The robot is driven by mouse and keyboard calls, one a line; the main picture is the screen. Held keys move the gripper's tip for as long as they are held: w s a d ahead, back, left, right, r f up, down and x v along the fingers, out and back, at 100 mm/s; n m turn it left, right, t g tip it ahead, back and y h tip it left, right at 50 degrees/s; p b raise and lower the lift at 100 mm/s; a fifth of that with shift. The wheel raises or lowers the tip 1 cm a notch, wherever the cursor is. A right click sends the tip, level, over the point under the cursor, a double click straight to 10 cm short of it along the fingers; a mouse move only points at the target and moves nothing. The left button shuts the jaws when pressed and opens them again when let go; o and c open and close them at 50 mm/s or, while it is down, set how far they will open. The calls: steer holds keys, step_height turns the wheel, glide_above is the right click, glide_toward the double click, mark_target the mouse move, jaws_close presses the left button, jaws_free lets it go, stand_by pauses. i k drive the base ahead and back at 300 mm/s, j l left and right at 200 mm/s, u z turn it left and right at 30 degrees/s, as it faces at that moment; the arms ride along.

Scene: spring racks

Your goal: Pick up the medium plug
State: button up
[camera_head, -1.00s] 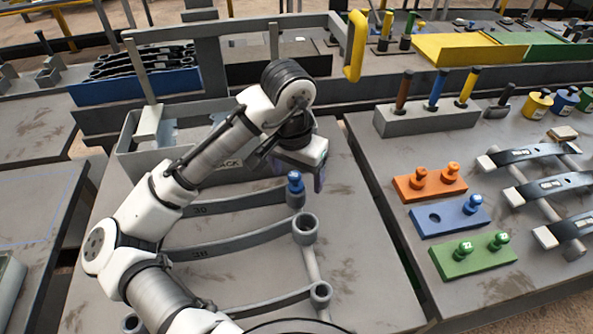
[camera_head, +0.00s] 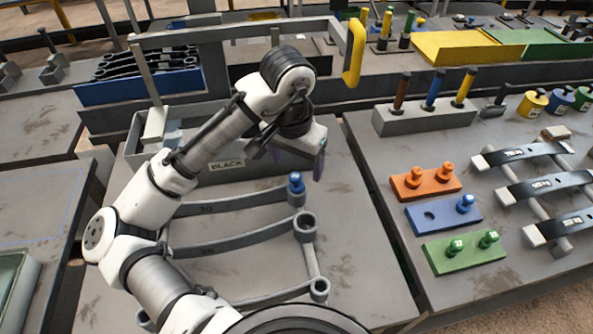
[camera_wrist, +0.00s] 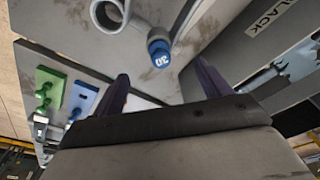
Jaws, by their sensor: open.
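A blue plug (camera_head: 296,185) sits in the eye at the right end of the rear spring leaf (camera_head: 240,200). In the wrist view the plug (camera_wrist: 159,52) shows the number 30, ahead of my fingers and between their lines. Another blue plug (camera_head: 465,203) stands in the blue block (camera_head: 440,219), beside an empty hole. Orange plugs (camera_head: 415,177) and green plugs (camera_head: 456,246) stand in their own blocks. My gripper (camera_head: 308,165) is open and empty, above and behind the plug in the leaf, apart from it; its fingers also show in the wrist view (camera_wrist: 163,88).
A grey bin labelled BLACK (camera_head: 215,178) stands close behind my gripper. A yellow-ended bar (camera_head: 354,52) overhangs at the back. More spring leaves (camera_head: 500,155) lie on a rack at the right. The table front of the leaves is fairly clear.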

mark_target(462, 206)
steer(key=k, duration=1)
